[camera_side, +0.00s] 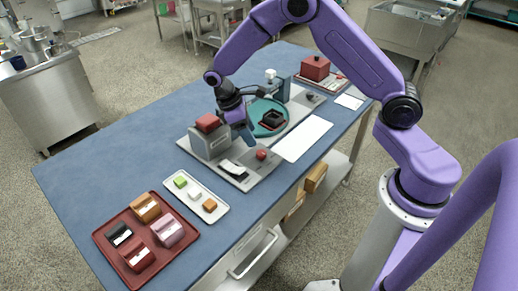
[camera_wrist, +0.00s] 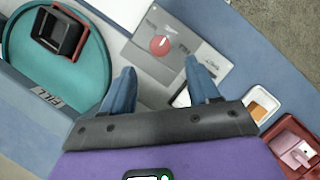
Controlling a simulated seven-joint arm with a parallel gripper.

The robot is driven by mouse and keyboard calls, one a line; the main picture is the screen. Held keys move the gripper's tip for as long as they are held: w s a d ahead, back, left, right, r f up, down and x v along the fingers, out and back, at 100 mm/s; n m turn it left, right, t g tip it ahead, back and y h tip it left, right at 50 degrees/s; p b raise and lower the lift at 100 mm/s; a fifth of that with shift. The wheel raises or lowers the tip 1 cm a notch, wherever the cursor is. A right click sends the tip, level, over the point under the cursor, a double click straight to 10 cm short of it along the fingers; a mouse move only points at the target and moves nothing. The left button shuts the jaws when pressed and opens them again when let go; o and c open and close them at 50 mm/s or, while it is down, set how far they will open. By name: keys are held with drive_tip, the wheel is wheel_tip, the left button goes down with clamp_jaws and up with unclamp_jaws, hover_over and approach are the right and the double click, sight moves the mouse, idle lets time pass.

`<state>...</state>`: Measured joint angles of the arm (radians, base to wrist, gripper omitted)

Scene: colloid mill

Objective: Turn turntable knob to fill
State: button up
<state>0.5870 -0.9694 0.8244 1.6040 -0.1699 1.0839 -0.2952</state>
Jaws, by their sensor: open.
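The red round knob (camera_wrist: 160,44) sits on a grey plate in the wrist view, with labels around it too small to read. It also shows in the side view (camera_side: 261,154). My gripper (camera_wrist: 160,82) is open and empty, its two blue fingers apart with the knob beyond their tips, roughly between them in the picture. In the side view my gripper (camera_side: 246,132) hangs over the station, between the knob and the turntable. The teal round turntable (camera_wrist: 95,78) carries a dark box with a red rim (camera_wrist: 60,32). A label by its edge appears to read FILL.
A grey box with a red top (camera_side: 208,123) stands left of my gripper. A white tray with small blocks (camera_side: 218,214) and a red tray (camera_side: 98,236) with lidded boxes lie at the near left. A red box (camera_side: 315,68) is at the back. Blue tabletop is clear at left.

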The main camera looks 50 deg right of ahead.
sight(261, 153)
drive_tip(key=x, duration=0.8)
drive_tip(key=c, duration=1)
